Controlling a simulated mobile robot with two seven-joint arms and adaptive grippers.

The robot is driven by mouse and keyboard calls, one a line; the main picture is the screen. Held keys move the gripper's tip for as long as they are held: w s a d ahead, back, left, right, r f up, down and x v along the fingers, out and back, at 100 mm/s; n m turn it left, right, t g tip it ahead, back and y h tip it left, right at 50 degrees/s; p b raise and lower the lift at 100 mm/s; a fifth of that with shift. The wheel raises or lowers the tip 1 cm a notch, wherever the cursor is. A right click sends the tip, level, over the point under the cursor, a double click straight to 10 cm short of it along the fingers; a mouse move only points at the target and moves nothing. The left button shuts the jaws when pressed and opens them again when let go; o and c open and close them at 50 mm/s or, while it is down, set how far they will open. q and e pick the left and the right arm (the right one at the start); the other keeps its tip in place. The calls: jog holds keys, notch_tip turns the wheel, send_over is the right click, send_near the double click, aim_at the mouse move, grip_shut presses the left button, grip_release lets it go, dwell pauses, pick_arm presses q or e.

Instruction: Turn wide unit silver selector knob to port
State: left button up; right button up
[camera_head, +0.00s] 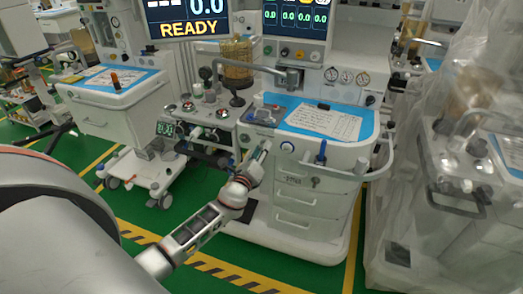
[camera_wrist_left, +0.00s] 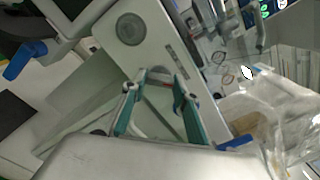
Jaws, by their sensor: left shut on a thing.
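The wide unit (camera_head: 338,158) is the white cart with a blue top and drawers in the middle of the head view. My left gripper (camera_head: 265,148) reaches its front left corner, just below the blue top. In the left wrist view, my left gripper (camera_wrist_left: 156,84) has its two teal-padded fingers closed around a small silver piece, the silver selector knob (camera_wrist_left: 157,72), at the edge of the white panel. The fingers hide much of the knob, and its pointing direction cannot be read. In the head view the gripper covers it. My right gripper is not in view.
A round grey dial (camera_wrist_left: 131,28) sits on the panel close to the gripper. A blue lever (camera_head: 321,152) and a curved side rail (camera_head: 378,165) are at the unit's right. A plastic-covered machine (camera_head: 450,230) stands further right, and another cart (camera_head: 115,100) stands left.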

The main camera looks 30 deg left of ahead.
pick_arm(q)
jog(key=shift+c, duration=0.2)
jog(key=o, duration=1.1)
jog(key=shift+c, duration=0.2)
jog(key=shift+o, duration=0.3)
jog(key=v, duration=1.2)
jog(key=shift+s+f, duration=0.1)
